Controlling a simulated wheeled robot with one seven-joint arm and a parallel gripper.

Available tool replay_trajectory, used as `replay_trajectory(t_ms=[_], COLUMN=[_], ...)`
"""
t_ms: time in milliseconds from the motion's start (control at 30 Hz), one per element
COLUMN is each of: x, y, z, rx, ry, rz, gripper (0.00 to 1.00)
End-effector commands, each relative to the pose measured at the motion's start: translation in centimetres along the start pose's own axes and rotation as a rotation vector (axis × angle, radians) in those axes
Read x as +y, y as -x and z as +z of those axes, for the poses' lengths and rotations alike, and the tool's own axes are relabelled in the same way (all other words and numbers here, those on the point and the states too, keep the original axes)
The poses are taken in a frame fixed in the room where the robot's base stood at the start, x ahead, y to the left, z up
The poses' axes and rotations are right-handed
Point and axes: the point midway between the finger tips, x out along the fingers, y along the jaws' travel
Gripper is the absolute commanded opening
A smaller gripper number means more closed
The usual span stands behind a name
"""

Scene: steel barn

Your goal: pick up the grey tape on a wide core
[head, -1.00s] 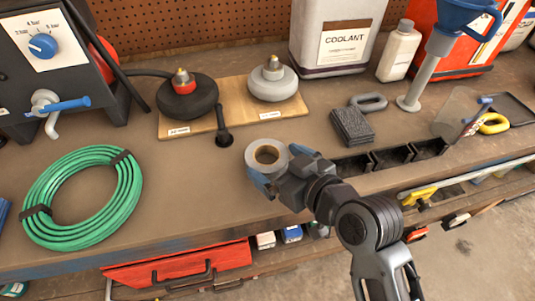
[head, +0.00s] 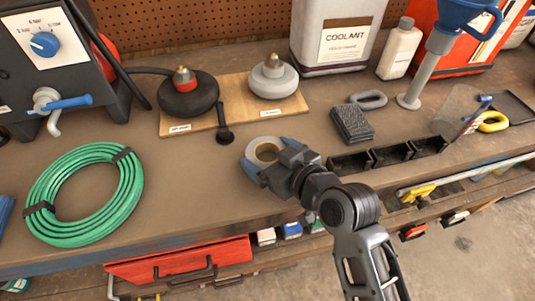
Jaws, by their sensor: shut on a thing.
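The grey tape (head: 264,143) is a pale grey ring around a wide tan core. It sits at the middle of the brown workbench, in front of the wooden board, and its near side is partly hidden by my gripper. My gripper (head: 264,156) reaches in from the lower right with blue-tipped fingers, one at the tape's left side and one at its right. It is shut on the tape. I cannot tell whether the tape touches the bench or is slightly above it.
A black handled tool (head: 224,130) lies just behind the tape, by the wooden board (head: 233,112). A green hose coil (head: 130,195) lies left. Black open bins (head: 390,155) and a dark grey block (head: 352,124) are right. Bare bench (head: 190,185) lies between coil and tape.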

Motion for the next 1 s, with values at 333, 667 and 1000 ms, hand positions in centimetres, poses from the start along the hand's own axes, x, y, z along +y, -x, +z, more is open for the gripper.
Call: replay_trajectory(t_ms=[333,667,1000], x=[0.0,2.1,5.8], y=[0.4,4.6,11.0], z=[-1.1,-4.5,-6.1], rx=[0.003,0.003,0.003], ry=[0.001,-0.002,0.0], rz=[0.0,0.005,0.003], gripper=[0.64,0.64,0.64])
